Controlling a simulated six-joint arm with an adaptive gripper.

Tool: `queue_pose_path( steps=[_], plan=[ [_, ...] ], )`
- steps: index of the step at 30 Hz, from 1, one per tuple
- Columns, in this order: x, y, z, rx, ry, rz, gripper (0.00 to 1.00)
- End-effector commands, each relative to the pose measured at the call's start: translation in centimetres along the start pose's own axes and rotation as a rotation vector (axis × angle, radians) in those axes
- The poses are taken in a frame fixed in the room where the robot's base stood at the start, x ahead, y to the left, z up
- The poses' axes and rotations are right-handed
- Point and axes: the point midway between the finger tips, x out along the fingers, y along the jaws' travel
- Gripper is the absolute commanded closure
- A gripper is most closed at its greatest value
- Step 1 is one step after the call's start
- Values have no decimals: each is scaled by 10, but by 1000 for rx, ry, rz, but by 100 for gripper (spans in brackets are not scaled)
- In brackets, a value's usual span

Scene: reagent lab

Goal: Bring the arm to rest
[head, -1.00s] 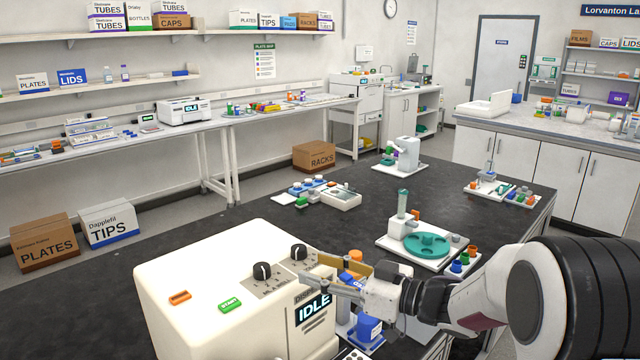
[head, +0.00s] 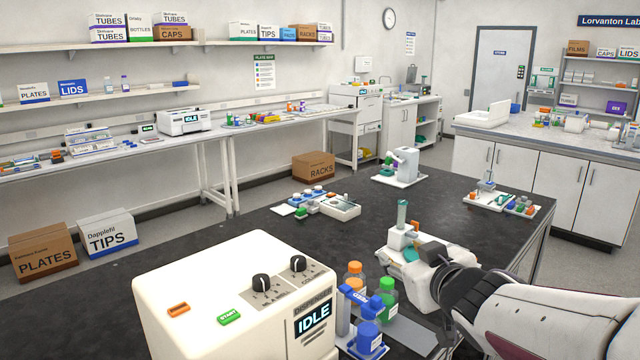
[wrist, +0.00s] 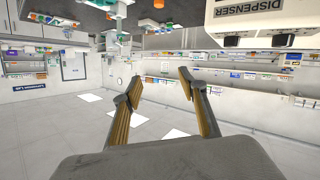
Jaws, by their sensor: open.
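My gripper (head: 418,268) is raised over the right part of the black bench, to the right of the white dispenser (head: 215,290). In the wrist view my gripper (wrist: 158,84) has its two fingers spread apart with nothing between them. That view is upside down, with the dispenser (wrist: 265,22) at the top right. In the head view my wrist and forearm reach in from the lower right, and the fingertips are hard to make out.
A white station with a green tube (head: 402,215) is partly hidden behind my gripper. The bench's left middle (head: 200,255) is clear.

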Motion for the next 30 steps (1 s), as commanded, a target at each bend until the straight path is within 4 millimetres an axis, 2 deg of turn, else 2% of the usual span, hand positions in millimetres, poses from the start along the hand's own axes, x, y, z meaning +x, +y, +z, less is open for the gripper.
queue_pose_path(
  steps=[6, 14, 23, 30],
  plan=[
    [-44, 18, 21, 43, -119, 107, 58],
    [-101, 21, 59, 110, -279, 181, 58],
    [-171, 0, 110, 203, -472, 193, 58],
    [-228, -36, 151, 274, -625, 142, 58]
  ],
)
